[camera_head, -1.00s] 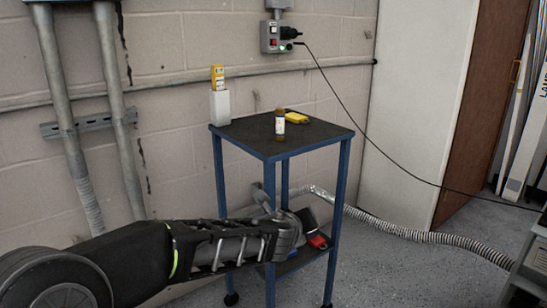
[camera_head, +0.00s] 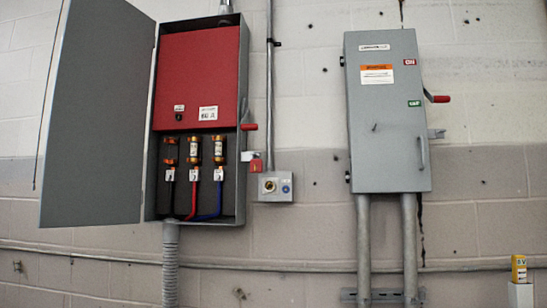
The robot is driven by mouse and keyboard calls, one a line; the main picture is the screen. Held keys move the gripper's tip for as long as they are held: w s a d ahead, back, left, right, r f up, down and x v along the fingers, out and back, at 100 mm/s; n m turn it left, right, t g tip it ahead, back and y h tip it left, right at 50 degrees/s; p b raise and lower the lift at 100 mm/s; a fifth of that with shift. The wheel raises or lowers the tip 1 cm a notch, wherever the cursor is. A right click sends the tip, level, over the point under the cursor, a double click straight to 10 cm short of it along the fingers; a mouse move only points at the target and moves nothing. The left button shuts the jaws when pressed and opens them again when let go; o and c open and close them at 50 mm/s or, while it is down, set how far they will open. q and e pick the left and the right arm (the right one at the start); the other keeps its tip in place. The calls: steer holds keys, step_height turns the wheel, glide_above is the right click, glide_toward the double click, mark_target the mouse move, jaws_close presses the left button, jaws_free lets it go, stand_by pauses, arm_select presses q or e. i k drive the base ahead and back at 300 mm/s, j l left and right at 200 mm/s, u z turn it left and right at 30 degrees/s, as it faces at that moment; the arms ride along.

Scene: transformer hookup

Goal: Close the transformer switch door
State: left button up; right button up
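A grey switch box (camera_head: 239,140) is mounted on the wall left of centre. Its grey door (camera_head: 98,115) stands wide open, swung out to the left. Inside are a red panel (camera_head: 199,75) on top and several fuses below with black, red and blue cables. A red-tipped handle (camera_head: 249,127) is on its right side. A second grey box (camera_head: 387,120) to the right has its door shut, with a red-tipped handle (camera_head: 437,98) on its right side. The small name label on it is not readable. Neither gripper is in view.
A small control box (camera_head: 276,187) with a red tag hangs between the two boxes. Conduits (camera_head: 364,245) run down from the boxes, and a horizontal pipe (camera_head: 90,251) crosses the wall below. A yellow device in a white holder (camera_head: 520,294) shows at bottom right.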

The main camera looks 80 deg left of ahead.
mark_target(91, 173)
steer(key=i+j, duration=0.35)
steer(key=i+u, duration=0.1)
steer(key=u, duration=3.35)
